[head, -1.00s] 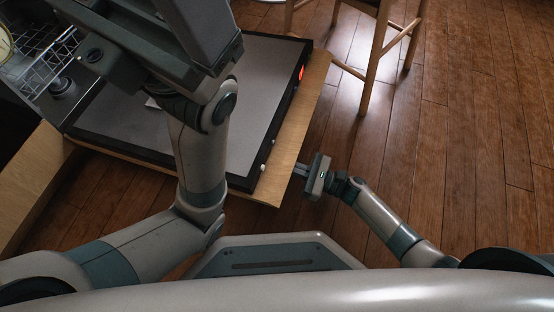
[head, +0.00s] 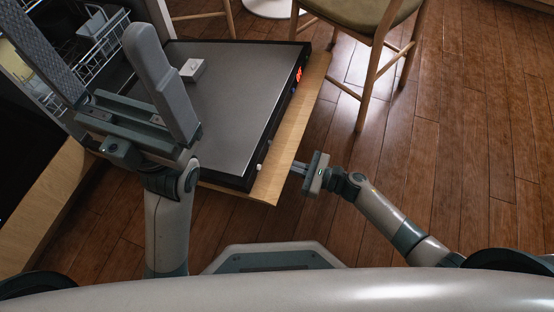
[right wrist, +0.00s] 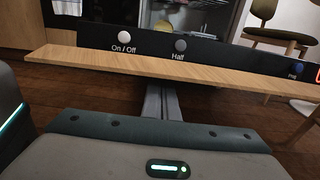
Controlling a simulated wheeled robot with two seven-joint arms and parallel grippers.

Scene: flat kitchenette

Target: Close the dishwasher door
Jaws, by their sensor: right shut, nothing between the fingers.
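The dishwasher door (head: 240,85) is folded down and open, its grey inner panel facing up, with a small dispenser box (head: 192,70) on it. Its wooden front panel (head: 292,140) sticks out along the right edge; it also shows in the right wrist view (right wrist: 160,68), below the black control strip. My right gripper (head: 296,168) is shut and empty at the near right corner of the wooden panel. In the right wrist view its fingers (right wrist: 160,97) reach the panel's lower edge; contact is unclear. My left gripper (head: 78,30) is open and empty, above the door's hinge side.
A dishwasher rack (head: 100,32) shows at the upper left, partly hidden by my left gripper. A wooden cabinet edge (head: 45,205) lies at the left. A chair (head: 370,60) stands beyond the door at the top. The wooden floor (head: 450,140) at the right is clear.

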